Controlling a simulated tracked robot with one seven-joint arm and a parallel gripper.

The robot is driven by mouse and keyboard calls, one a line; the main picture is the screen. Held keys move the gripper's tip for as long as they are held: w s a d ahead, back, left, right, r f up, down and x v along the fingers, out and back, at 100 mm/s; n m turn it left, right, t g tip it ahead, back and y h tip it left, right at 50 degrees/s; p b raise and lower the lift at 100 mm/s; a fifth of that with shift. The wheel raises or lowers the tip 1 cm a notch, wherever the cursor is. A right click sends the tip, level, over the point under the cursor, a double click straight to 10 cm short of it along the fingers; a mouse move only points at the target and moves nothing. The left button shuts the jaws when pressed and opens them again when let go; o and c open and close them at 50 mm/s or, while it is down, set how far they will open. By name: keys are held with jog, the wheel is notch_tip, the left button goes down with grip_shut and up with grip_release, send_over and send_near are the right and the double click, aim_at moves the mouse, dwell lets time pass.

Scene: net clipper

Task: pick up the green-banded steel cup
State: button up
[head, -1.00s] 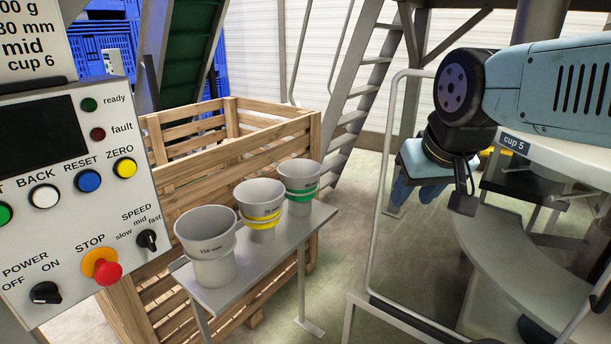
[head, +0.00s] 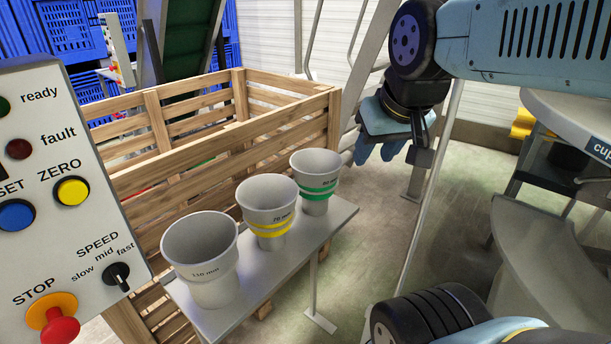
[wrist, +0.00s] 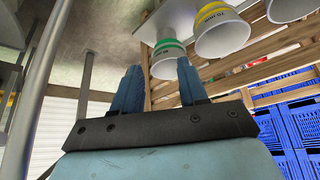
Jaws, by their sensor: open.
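The green-banded steel cup (head: 315,181) stands upright at the far end of a narrow grey shelf (head: 233,312). Next to it stand a yellow-banded cup (head: 267,208) and, nearest, a larger plain cup (head: 200,258). My gripper (head: 378,152) is up and to the right of the green-banded cup, apart from it, with blue fingers pointing down. In the wrist view the green-banded cup (wrist: 168,60) shows beyond the fingers, which are spread with nothing between them at my gripper (wrist: 158,82). The yellow-banded cup also shows in the wrist view (wrist: 222,32).
A wooden crate (head: 160,135) stands right behind the shelf. A control panel (head: 60,190) fills the left side. A metal rail (head: 430,190) stands to the right, before a grey machine marked "cup" (head: 585,130). Open floor lies between shelf and machine.

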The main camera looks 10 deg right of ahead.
jog(key=shift+o, duration=1)
jog(key=shift+w, duration=0.25)
jog(key=m+g+y, duration=0.1)
jog(key=m+y, duration=0.1)
jog(key=m, duration=0.2)
send_near(339, 169)
jog(key=shift+w+d+r+x, duration=0.1)
jog(key=shift+w+d+x, duration=0.25)
jog(key=shift+x, duration=1.9)
jog(key=shift+w+d+r+x, duration=0.1)
jog(key=shift+w+d+x, duration=0.25)
jog(key=shift+x, duration=1.85)
jog(key=shift+w+d+r+x, duration=0.2)
jog(key=shift+w+x, duration=0.3)
jog(key=shift+x, duration=1.75)
jog(key=shift+d, duration=0.1)
grip_shut()
